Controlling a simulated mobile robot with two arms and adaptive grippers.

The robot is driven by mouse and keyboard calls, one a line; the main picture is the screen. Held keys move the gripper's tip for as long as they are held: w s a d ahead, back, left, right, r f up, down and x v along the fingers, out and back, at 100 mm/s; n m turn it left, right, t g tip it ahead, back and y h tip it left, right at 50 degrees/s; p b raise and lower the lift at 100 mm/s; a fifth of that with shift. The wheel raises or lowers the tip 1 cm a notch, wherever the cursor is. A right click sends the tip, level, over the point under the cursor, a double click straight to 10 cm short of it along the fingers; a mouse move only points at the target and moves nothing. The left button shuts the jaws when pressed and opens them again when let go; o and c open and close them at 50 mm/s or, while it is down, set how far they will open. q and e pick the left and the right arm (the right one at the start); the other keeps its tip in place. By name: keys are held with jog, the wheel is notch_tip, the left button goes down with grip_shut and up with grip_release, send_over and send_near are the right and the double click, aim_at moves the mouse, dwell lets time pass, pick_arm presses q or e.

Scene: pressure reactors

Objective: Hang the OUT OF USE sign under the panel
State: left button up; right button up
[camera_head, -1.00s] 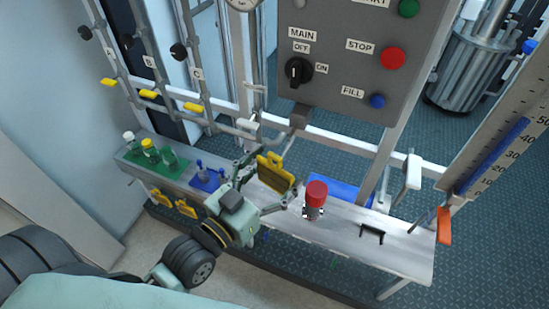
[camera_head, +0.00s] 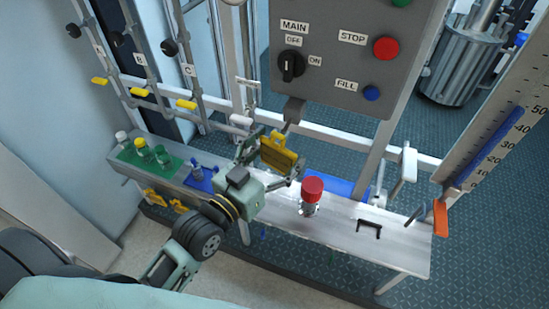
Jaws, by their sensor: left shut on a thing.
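The yellow sign (camera_head: 280,153) is held up by my left gripper (camera_head: 268,165), which is shut on it. Its lettering is too small to read. The sign is above the bench, just below and slightly left of the dark bracket (camera_head: 293,110) at the bottom edge of the grey panel (camera_head: 340,80). I cannot tell whether the sign touches the bracket. The panel carries a black MAIN switch (camera_head: 291,65), a red STOP button and a blue FILL button. My right gripper is not in view.
A red-capped bottle (camera_head: 312,192) stands on the bench (camera_head: 345,225), right of my left gripper. A black handle (camera_head: 369,227) lies farther right. Green and blue racks (camera_head: 150,158) with bottles are at left. More yellow tags (camera_head: 165,200) hang at the bench front. A rail (camera_head: 335,138) runs behind.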

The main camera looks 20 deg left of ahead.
pick_arm(q)
jog(key=w, duration=0.2)
jog(key=w+f+b, duration=0.1)
jog(key=w, duration=0.2)
jog(key=shift+w+d+f, duration=0.1)
jog(key=shift+w, duration=0.25)
dwell(0.3)
dwell(0.6)
jog(key=o, duration=1.2)
jog(key=shift+s+f, duration=0.1)
